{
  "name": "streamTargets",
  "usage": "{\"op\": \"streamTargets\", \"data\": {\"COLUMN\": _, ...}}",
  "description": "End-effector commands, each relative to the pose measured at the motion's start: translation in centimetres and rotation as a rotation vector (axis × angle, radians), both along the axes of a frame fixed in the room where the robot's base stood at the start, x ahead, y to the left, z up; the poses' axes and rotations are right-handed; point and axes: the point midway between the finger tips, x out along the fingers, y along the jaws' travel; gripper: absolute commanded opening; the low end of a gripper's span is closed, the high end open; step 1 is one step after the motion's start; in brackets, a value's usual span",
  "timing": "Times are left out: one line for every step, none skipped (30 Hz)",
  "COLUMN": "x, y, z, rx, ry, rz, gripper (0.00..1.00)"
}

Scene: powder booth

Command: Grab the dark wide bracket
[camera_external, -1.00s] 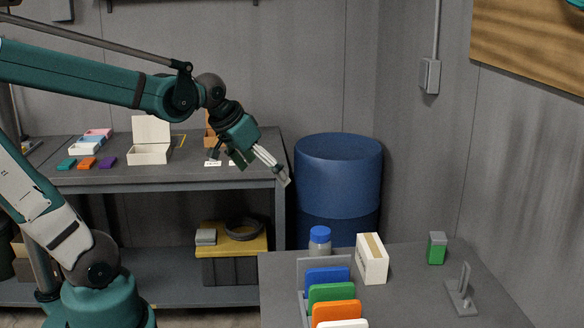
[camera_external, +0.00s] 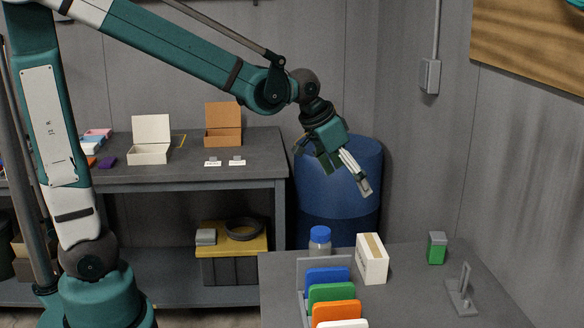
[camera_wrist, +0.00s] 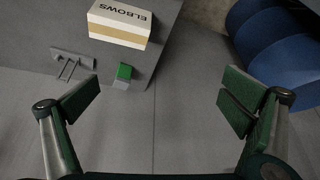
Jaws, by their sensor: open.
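A grey bracket-like piece (camera_external: 462,290) with a flat base and an upright part stands on the near bench at the right. It also shows in the wrist view (camera_wrist: 72,64), at the upper left. I cannot tell whether it is the dark wide bracket; no other piece is clearly one. My gripper (camera_external: 364,188) is in the air in front of the blue barrel, above and behind the near bench. In the wrist view my gripper (camera_wrist: 160,98) has its fingers wide apart with nothing between them.
On the near bench (camera_external: 410,300) stand a white box (camera_external: 372,259), labelled ELBOWS in the wrist view (camera_wrist: 118,22), a green container (camera_external: 437,249), a blue-capped jar (camera_external: 320,242) and a rack of coloured plates (camera_external: 328,280). The blue barrel (camera_external: 345,213) stands behind. The back table (camera_external: 190,175) holds open boxes.

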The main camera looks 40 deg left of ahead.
Motion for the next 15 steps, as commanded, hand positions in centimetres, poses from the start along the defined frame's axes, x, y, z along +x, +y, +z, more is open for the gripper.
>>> {"op": "streamTargets", "data": {"x": 0.5, "y": -1.4, "z": -0.1, "rx": 0.002, "ry": 0.003, "rz": -0.017, "gripper": 1.00}}
{"op": "streamTargets", "data": {"x": 0.6, "y": -2.1, "z": -0.3, "rx": 0.002, "ry": 0.006, "rz": -0.026, "gripper": 1.00}}
{"op": "streamTargets", "data": {"x": 1.0, "y": -3.0, "z": -0.5, "rx": 0.004, "ry": 0.007, "rz": -0.038, "gripper": 1.00}}
{"op": "streamTargets", "data": {"x": 1.1, "y": -3.8, "z": -0.7, "rx": 0.005, "ry": 0.009, "rz": -0.046, "gripper": 1.00}}
{"op": "streamTargets", "data": {"x": 1.3, "y": -4.5, "z": -0.9, "rx": 0.005, "ry": 0.011, "rz": -0.056, "gripper": 1.00}}
{"op": "streamTargets", "data": {"x": 1.6, "y": -5.5, "z": -1.1, "rx": 0.007, "ry": 0.013, "rz": -0.068, "gripper": 1.00}}
{"op": "streamTargets", "data": {"x": 1.8, "y": -6.2, "z": -1.3, "rx": 0.009, "ry": 0.016, "rz": -0.076, "gripper": 1.00}}
{"op": "streamTargets", "data": {"x": 1.9, "y": -7.0, "z": -1.5, "rx": 0.010, "ry": 0.018, "rz": -0.086, "gripper": 1.00}}
{"op": "streamTargets", "data": {"x": 2.1, "y": -8.0, "z": -1.8, "rx": 0.012, "ry": 0.020, "rz": -0.098, "gripper": 1.00}}
{"op": "streamTargets", "data": {"x": 2.2, "y": -8.7, "z": -2.1, "rx": 0.013, "ry": 0.023, "rz": -0.106, "gripper": 1.00}}
{"op": "streamTargets", "data": {"x": 2.3, "y": -9.5, "z": -2.3, "rx": 0.014, "ry": 0.025, "rz": -0.115, "gripper": 1.00}}
{"op": "streamTargets", "data": {"x": 2.5, "y": -10.5, "z": -2.6, "rx": 0.016, "ry": 0.027, "rz": -0.129, "gripper": 1.00}}
{"op": "streamTargets", "data": {"x": 2.6, "y": -11.3, "z": -2.9, "rx": 0.017, "ry": 0.029, "rz": -0.138, "gripper": 1.00}}
{"op": "streamTargets", "data": {"x": 2.7, "y": -12.0, "z": -3.1, "rx": 0.019, "ry": 0.032, "rz": -0.146, "gripper": 1.00}}
{"op": "streamTargets", "data": {"x": 2.8, "y": -13.1, "z": -3.5, "rx": 0.020, "ry": 0.034, "rz": -0.159, "gripper": 1.00}}
